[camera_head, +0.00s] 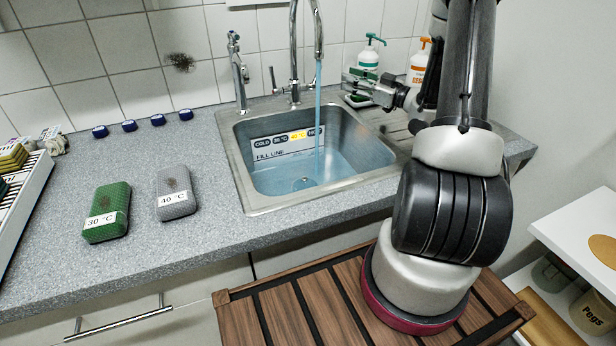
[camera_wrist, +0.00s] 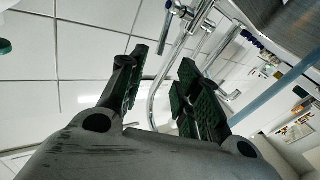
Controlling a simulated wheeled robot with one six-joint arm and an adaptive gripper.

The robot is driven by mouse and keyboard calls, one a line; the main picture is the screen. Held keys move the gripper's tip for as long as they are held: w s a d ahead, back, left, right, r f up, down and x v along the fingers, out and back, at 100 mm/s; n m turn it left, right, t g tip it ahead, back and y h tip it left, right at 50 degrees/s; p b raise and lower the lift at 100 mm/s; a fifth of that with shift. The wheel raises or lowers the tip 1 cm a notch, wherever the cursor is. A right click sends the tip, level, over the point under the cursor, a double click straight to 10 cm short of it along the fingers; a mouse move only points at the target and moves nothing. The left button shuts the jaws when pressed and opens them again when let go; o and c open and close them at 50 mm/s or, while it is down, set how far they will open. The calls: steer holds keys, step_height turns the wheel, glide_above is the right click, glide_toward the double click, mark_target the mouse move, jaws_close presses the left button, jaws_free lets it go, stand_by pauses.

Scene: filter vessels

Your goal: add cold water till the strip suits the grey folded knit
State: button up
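The grey folded knit (camera_head: 177,194) lies on the counter left of the sink, with a 40 °C label. The strip (camera_head: 290,138) on the sink's back wall reads COLD, 30 °C, 40 °C and HOT; the 40 °C field is lit yellow. Blue-tinted water runs from the spout (camera_head: 319,50) into the sink (camera_head: 244,190), where water (camera_head: 300,180) stands below the FILL LINE mark. My gripper (camera_head: 348,86) is right of the stream, near the back of the sink. In the wrist view my gripper (camera_wrist: 160,66) is open and empty, with tap pipework (camera_wrist: 185,40) beyond its fingers.
A green folded knit (camera_head: 107,212) labelled 30 °C lies left of the grey one. Several blue caps (camera_head: 129,125) sit along the back counter. A second tap (camera_head: 238,75) stands left of the spout. Pump bottles (camera_head: 370,52) stand behind my gripper. The front counter is clear.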

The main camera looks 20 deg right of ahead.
mark_target(320, 69)
steer(key=shift+g+h, duration=0.4)
steer(key=x, duration=0.8)
steer(key=r+x, duration=0.1)
steer(key=x, duration=0.3)
steer(key=shift+r, duration=0.1)
jaws_close()
